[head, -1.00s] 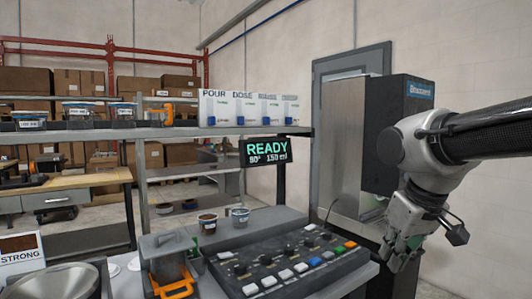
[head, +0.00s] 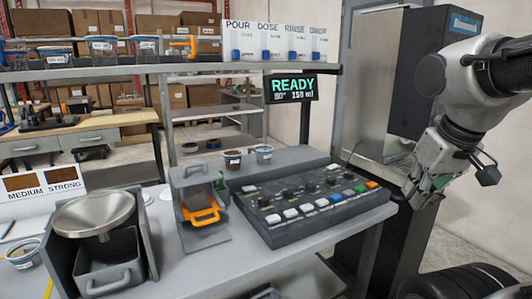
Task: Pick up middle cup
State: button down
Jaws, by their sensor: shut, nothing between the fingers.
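Several small cups with blue rims are in the head view. A row of tubs stands on the upper shelf at left: one tub (head: 57,52), another tub (head: 102,45) and a third tub (head: 144,45). A brown-filled cup (head: 232,159) and a paler cup (head: 263,153) stand at the back of the counter. Another cup (head: 24,253) is at the lower left edge. I cannot tell which is the middle cup. My gripper (head: 420,198) is shut and empty at the right, beyond the counter's right end and away from all cups.
A button panel (head: 305,205) and an orange-handled device (head: 201,212) occupy the counter (head: 225,268). A READY display (head: 293,90) hangs below the shelf. A tall dark machine (head: 432,75) stands behind my arm.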

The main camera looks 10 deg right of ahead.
aim_at(264, 153)
jog(key=i+l+u, duration=0.45)
jog(key=l, duration=0.3)
jog(key=i+l+u, duration=0.2)
jog(key=l, duration=0.25)
